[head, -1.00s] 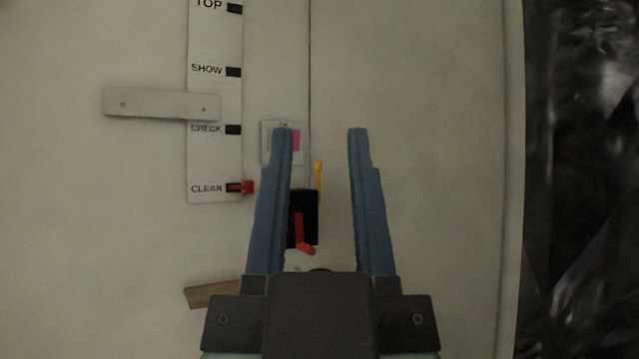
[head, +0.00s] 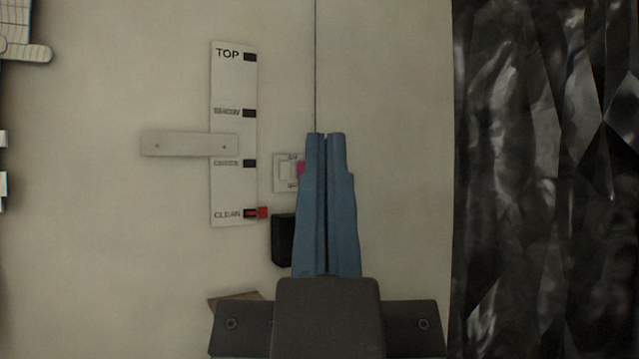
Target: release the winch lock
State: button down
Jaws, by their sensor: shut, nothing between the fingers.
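My gripper (head: 325,135) is shut and empty, its two blue fingers pressed together and pointing up the picture. The black winch box (head: 283,240) shows only its left part beside the fingers. Its red crank and the yellow lever above it are hidden behind the fingers. A small pale plate (head: 283,173) with a pink patch (head: 301,169) sits just left of the fingertips, its right side partly covered. A thin dark line (head: 315,60) runs up the wall above the fingertips. I cannot tell whether the fingers touch anything.
A white scale strip (head: 225,85) reads TOP to CLEAN, with a red marker (head: 262,213) at CLEAN. A pale bar (head: 180,144) crosses it. A brown piece (head: 234,300) lies lower left. Crumpled black sheeting (head: 540,180) covers the right. The wall right of my gripper is clear.

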notch_tip(320, 180, up, 17)
jog(key=p, duration=1.5)
jog(key=shift+f, duration=0.15)
